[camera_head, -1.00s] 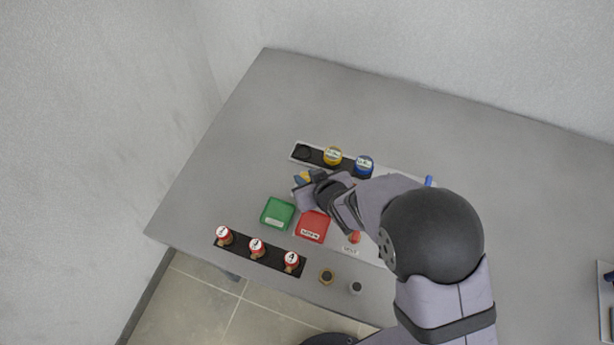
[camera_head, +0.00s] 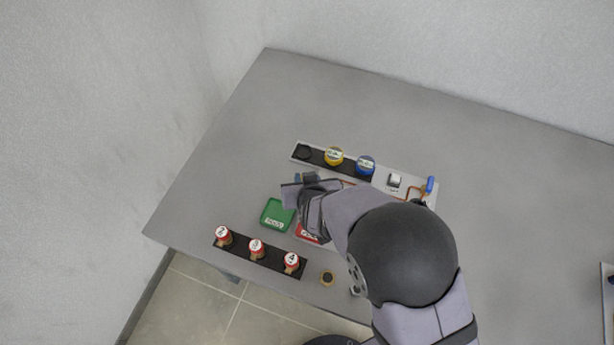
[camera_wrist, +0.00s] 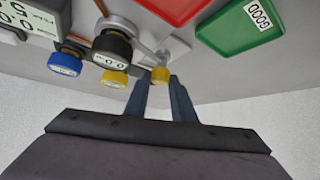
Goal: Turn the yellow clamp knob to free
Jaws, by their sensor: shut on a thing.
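The yellow clamp knob (camera_wrist: 160,74) shows in the wrist view as a small yellow cap on a grey metal fitting (camera_wrist: 146,52). My gripper (camera_wrist: 160,80) has its two blue-grey fingers on either side of the knob and is shut on it. In the head view, my gripper (camera_head: 306,178) is low over the panel, just in front of the black strip. There the knob is hidden by my gripper and wrist. How far the knob is turned cannot be told.
A yellow gauge (camera_head: 333,156) and a blue gauge (camera_head: 365,166) stand behind my gripper. A green tray (camera_head: 276,215) and a partly covered red tray (camera_head: 306,236) lie in front. Several red-capped parts stand on a black rack (camera_head: 236,252). A blue-handled valve (camera_head: 430,185) is right.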

